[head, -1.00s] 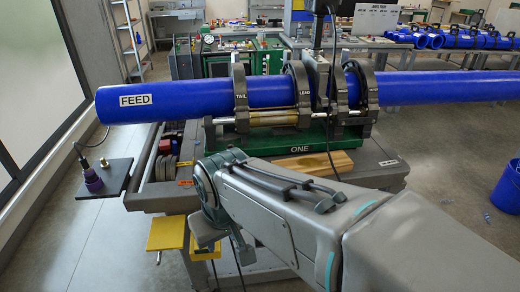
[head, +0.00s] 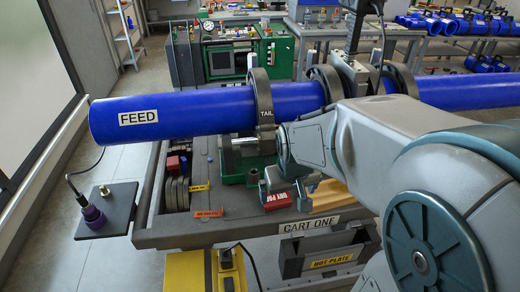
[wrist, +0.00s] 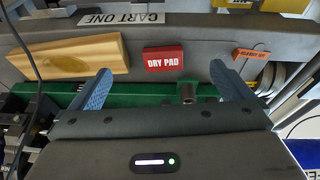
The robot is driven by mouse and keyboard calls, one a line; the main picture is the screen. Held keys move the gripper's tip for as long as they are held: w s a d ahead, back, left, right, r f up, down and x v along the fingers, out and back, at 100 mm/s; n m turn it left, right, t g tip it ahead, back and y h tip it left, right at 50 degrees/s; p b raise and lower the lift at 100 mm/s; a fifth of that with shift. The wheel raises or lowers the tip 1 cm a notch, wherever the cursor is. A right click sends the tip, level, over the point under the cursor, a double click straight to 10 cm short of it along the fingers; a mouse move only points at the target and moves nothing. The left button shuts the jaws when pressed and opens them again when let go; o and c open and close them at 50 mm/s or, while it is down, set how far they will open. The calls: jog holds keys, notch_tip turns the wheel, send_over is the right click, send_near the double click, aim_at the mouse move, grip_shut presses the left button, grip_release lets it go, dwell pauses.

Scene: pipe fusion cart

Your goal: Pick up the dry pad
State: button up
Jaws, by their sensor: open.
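The dry pad (wrist: 163,59) is a small red block with white "DRY PAD" lettering. In the wrist view it lies on the cart's grey top, beyond the fingertips and about midway between them. In the head view the dry pad (head: 277,201) sits near the cart's front edge, just below my gripper (head: 284,180), partly covered by it. In the wrist view my gripper (wrist: 160,80) is open, its two blue-grey fingers spread wide with nothing between them. The pad and fingers appear apart.
A wooden block (wrist: 70,60) lies left of the pad in the wrist view, and an orange tag (wrist: 251,55) lies right. The green clamp base (wrist: 140,88) runs close by. The blue FEED pipe (head: 180,113) crosses above the cart. A hot plate holder (head: 325,255) hangs at the front.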

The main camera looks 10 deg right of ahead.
jog(key=w+f+p, duration=0.2)
jog(key=w, duration=0.3)
jog(key=y+b, duration=0.1)
jog(key=b, duration=0.1)
send_over(276, 198)
jog(key=s, duration=0.2)
notch_tip(276, 198, down, 8)
jog(key=shift+s+f, duration=0.15)
jog(key=shift+w+x, duration=0.15)
jog(key=shift+x, duration=1.2)
jog(key=shift+w+x, duration=0.1)
jog(key=shift+x, duration=1.25)
jog(key=shift+d, duration=0.15)
jog(key=c, duration=0.9)
